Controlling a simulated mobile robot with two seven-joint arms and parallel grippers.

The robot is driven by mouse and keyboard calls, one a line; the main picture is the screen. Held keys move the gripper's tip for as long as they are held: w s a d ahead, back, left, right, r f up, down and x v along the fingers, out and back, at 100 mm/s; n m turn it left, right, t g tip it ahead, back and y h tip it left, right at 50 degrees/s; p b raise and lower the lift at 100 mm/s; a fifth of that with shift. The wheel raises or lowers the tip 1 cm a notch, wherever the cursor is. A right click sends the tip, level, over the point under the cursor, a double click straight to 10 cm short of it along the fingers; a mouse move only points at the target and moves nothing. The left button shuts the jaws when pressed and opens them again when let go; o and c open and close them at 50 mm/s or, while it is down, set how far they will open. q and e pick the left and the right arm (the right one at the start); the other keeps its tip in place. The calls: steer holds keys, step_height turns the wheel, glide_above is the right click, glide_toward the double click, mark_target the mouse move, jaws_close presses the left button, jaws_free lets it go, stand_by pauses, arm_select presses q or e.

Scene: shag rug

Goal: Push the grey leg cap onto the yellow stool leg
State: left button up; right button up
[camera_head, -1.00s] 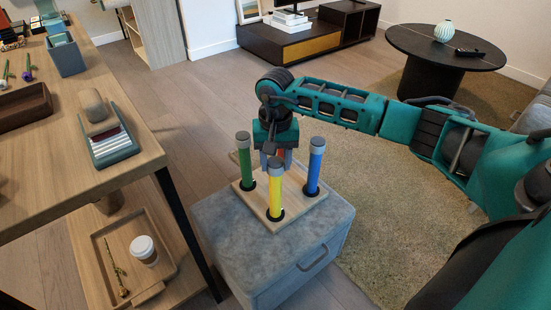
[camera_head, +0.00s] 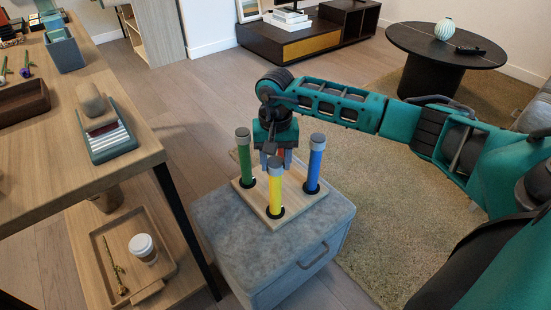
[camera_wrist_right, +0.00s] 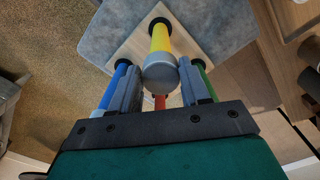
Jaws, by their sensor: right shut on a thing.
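The yellow stool leg (camera_head: 276,193) stands upright on the wooden stool board (camera_head: 262,215). The grey leg cap (camera_head: 275,166) is at its top end. The wrist view also shows the cap (camera_wrist_right: 160,72) in line with the yellow leg (camera_wrist_right: 160,38). How far down it sits cannot be told. My right gripper (camera_wrist_right: 160,75) is shut on the cap, with one finger on each side. In the head view the right gripper (camera_head: 275,157) is just behind the yellow leg. My left gripper is not in view.
Green (camera_head: 246,165) and blue (camera_head: 314,165) legs with grey tops stand on either side. A red leg (camera_wrist_right: 160,102) shows between my fingers in the wrist view. The board rests on a grey padded box (camera_head: 285,255). A wooden shelf table (camera_head: 100,175) stands left.

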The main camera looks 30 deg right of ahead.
steer(key=shift+f, duration=0.1)
steer(key=o, duration=1.1)
arm_select(q)
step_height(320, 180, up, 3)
steer(key=p, duration=0.3)
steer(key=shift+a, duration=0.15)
arm_select(e)
step_height(320, 180, up, 13)
